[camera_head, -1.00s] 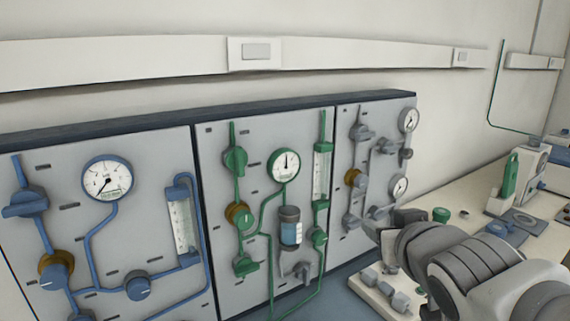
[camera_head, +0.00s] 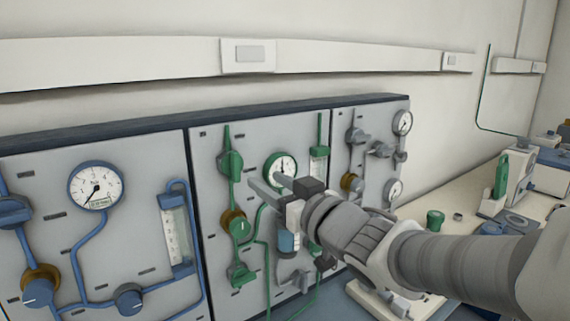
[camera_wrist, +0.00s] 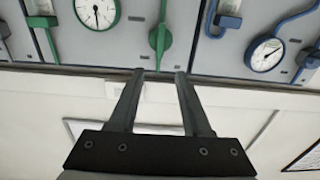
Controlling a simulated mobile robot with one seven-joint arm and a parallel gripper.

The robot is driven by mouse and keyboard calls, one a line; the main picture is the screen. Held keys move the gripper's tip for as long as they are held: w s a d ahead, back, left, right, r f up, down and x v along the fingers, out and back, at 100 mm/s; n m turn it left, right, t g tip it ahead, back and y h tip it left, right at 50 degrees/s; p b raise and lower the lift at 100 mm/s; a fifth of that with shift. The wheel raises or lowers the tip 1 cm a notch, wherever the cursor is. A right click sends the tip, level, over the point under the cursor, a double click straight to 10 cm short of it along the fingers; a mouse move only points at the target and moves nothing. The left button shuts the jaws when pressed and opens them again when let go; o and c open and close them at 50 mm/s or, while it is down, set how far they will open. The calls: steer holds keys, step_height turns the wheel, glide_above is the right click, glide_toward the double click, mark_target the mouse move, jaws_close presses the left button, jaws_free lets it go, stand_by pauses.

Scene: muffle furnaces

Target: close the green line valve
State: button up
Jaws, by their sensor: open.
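The green line's upper valve (camera_head: 230,163) is on the upper left of the middle panel. Its handle stands upright, in line with the green pipe. In the wrist view, which looks upside down, the green handle (camera_wrist: 160,38) lies just beyond my fingertips, roughly centred between them. My gripper (camera_head: 267,182) is open and empty, in front of the middle panel, right of and a little below this valve in the head view. The wrist view shows its two fingers (camera_wrist: 160,74) apart, not around the handle. A second green valve (camera_head: 240,273) sits lower on the same pipe.
A green-rimmed gauge (camera_head: 281,168) is partly behind my gripper. A green knob (camera_head: 240,228) on a brass fitting lies between the two valves. The blue panel (camera_head: 140,165) is to the left, the grey-valve panel (camera_head: 372,120) to the right. A bench (camera_head: 462,207) with equipment stands at right.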

mark_target(237, 161)
steer(key=x, duration=1.2)
jaws_close()
